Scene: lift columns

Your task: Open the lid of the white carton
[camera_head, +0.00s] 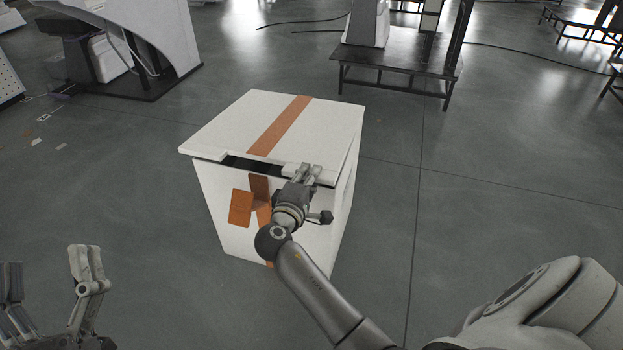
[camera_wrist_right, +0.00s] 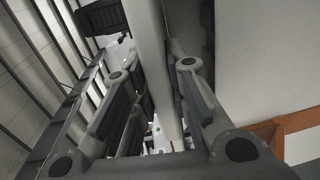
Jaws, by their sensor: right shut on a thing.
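The white carton (camera_head: 215,205) stands on the floor in the middle of the head view. Its white lid (camera_head: 225,125) lies across the top, with a brown tape stripe (camera_head: 280,125) over it. A dark gap (camera_head: 250,166) shows at the middle of the lid's front edge. My right gripper (camera_head: 310,170) is at that front edge, right of the gap. In the right wrist view its fingers are on both sides of a pale strip (camera_wrist_right: 160,60), the lid's edge, and shut on it. My left gripper (camera_head: 47,270) is open and empty at the lower left, away from the carton.
A brown patch (camera_head: 241,208) is on the carton's front. A dark metal platform (camera_head: 395,60) stands behind the carton, and a white machine (camera_head: 160,35) is at the back left. The floor beside the carton is clear on both sides.

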